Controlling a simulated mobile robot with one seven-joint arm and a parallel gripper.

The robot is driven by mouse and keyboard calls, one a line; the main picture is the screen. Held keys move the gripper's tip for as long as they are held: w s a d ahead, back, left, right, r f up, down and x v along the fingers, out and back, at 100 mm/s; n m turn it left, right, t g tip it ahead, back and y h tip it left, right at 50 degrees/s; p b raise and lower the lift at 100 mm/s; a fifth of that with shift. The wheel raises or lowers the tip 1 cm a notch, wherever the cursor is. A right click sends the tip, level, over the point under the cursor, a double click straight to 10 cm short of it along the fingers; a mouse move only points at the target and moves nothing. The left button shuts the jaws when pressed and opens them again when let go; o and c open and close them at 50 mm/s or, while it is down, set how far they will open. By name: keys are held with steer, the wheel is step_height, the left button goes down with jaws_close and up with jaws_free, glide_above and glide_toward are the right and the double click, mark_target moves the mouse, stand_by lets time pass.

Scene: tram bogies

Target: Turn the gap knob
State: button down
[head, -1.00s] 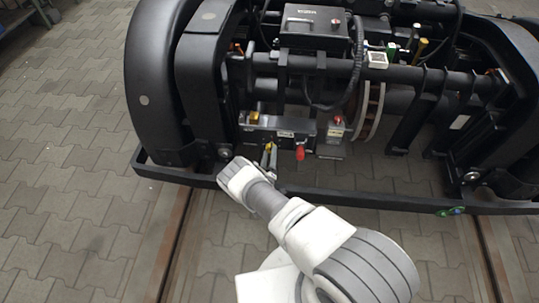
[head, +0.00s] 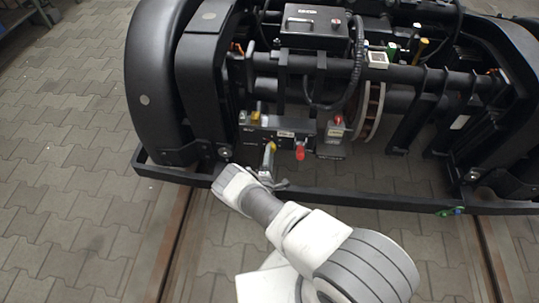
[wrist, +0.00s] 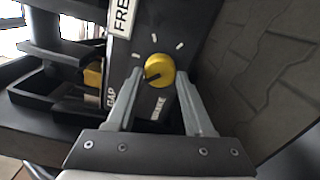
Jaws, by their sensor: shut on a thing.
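The gap knob (wrist: 160,71) is a round yellow knob with a dark pointer mark, on a dark panel in the wrist view. Short white ticks surround it, and the word GAP is printed nearby. My gripper (wrist: 159,76) is shut on the knob, with one fingertip on each side. In the head view my gripper (head: 268,157) is at the front of the dark control box (head: 283,141), low on the bogie. A little yellow of the knob (head: 271,146) shows there; the fingers hide the rest.
A red knob (head: 300,152) sits close to the right of my gripper. A grey box with a red button (head: 337,120) stands farther right. The black frame bar (head: 340,198) runs low across the bogie's front. Paved floor lies open at left.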

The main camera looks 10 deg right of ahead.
steer(key=shift+d+n, duration=0.1)
steer(key=shift+n, duration=7.2)
steer(key=shift+c, duration=1.5)
jaws_free()
steer(key=shift+f, duration=0.1)
